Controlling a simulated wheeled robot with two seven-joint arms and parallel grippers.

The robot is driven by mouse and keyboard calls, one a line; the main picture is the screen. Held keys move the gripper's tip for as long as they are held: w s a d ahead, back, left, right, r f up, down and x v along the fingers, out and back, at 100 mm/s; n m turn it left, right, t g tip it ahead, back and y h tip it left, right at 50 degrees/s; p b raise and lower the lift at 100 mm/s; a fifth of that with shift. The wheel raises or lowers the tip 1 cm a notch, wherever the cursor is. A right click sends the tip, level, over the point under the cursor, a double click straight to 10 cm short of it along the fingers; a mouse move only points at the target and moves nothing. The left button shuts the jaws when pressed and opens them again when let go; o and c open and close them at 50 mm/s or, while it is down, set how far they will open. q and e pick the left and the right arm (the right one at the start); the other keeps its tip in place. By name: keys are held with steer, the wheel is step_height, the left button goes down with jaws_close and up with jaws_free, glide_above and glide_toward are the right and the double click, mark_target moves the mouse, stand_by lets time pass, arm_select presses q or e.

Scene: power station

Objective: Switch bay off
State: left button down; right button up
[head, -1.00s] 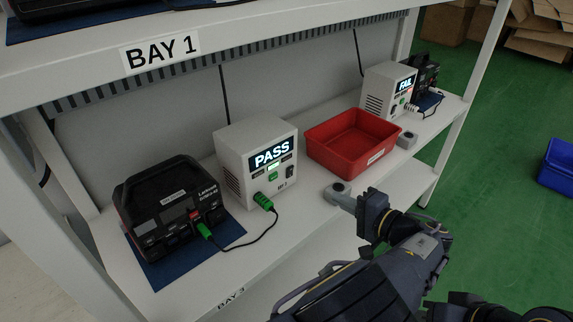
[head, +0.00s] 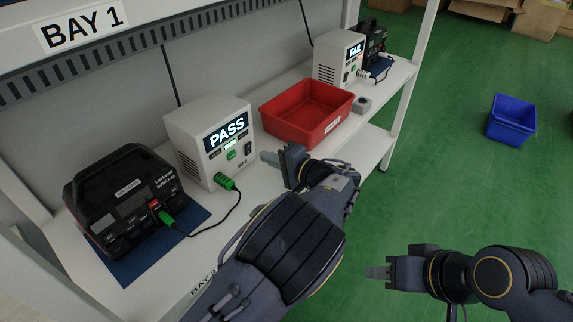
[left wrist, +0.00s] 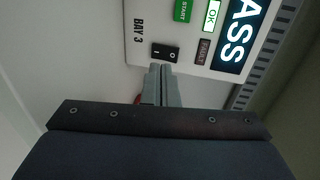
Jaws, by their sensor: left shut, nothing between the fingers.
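A white tester box (head: 212,145) with a lit PASS screen stands on the shelf; its label reads BAY 3 in the left wrist view (left wrist: 138,35). Its black rocker switch (left wrist: 165,52), marked I and O, sits at the front's lower corner and also shows in the head view (head: 247,148). I cannot tell which side is pressed. My left gripper (head: 268,157) is shut and empty, fingertips just in front of the switch; in the left wrist view the tips (left wrist: 161,70) lie at its edge, contact unclear. My right gripper (head: 376,271) hangs away from the shelf.
A black device (head: 125,200) on a blue mat is joined by a green-plugged cable (head: 235,205) to the tester. A red bin (head: 305,110), a grey block (head: 363,104) and a FAIL tester (head: 338,60) stand further right. A blue crate (head: 511,120) is on the green floor.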

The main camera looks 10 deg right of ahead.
mark_target(249, 147)
arm_select(q)
steer(key=shift+w+a+r, duration=0.15)
steer(key=shift+w+a, duration=0.5)
steer(key=shift+w+a+r, duration=0.15)
steer(key=shift+w+a, duration=0.5)
